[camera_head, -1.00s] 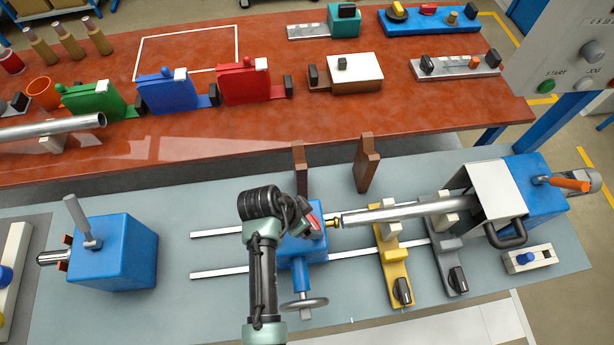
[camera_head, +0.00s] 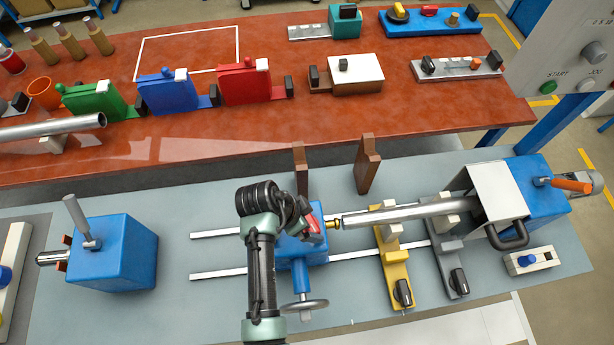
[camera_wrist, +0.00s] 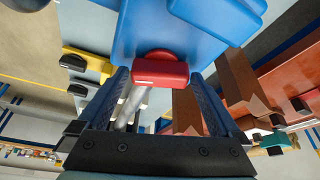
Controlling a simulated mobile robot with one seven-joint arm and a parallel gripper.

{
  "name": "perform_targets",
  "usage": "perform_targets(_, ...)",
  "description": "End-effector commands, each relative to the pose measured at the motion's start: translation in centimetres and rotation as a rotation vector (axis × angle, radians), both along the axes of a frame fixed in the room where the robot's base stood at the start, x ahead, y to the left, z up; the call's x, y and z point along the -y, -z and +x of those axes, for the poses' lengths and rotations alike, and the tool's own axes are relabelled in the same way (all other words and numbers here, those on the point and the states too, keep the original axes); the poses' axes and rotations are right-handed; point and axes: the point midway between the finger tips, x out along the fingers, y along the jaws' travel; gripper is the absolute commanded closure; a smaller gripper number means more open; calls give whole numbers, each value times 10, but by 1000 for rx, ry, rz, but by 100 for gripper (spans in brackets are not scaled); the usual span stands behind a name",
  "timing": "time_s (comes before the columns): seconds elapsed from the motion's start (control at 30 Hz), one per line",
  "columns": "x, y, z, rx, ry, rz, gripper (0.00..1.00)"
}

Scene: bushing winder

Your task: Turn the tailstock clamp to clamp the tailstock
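The tailstock (camera_head: 312,253) is a blue block on two pale rails, with a grey handwheel (camera_head: 304,306) at its front and a brass tip pointing right. Its clamp is a red handle (camera_head: 314,224), partly hidden by my arm in the head view. In the wrist view the red clamp (camera_wrist: 160,73) lies crosswise on a round red base against the blue tailstock body (camera_wrist: 150,25). My gripper (camera_wrist: 159,76) is open, its two dark fingers on either side of the clamp, with a small gap showing on each side. In the head view the fingertips are mostly hidden.
A metal tube (camera_head: 395,213) lies right of the tailstock, over a yellow support (camera_head: 393,265) and a grey support (camera_head: 447,262). Two brown uprights (camera_head: 367,168) stand behind. A blue block with a lever (camera_head: 128,250) stands at left. The bench between is clear.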

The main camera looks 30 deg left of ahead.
Motion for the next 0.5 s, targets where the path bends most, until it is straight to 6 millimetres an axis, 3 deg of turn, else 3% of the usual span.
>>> perform_targets(0.27, -3, -10, -3, 2, -2, 1, 0)
perform_targets(0.5, -13, -49, -17, 4, -2, 4, 0)
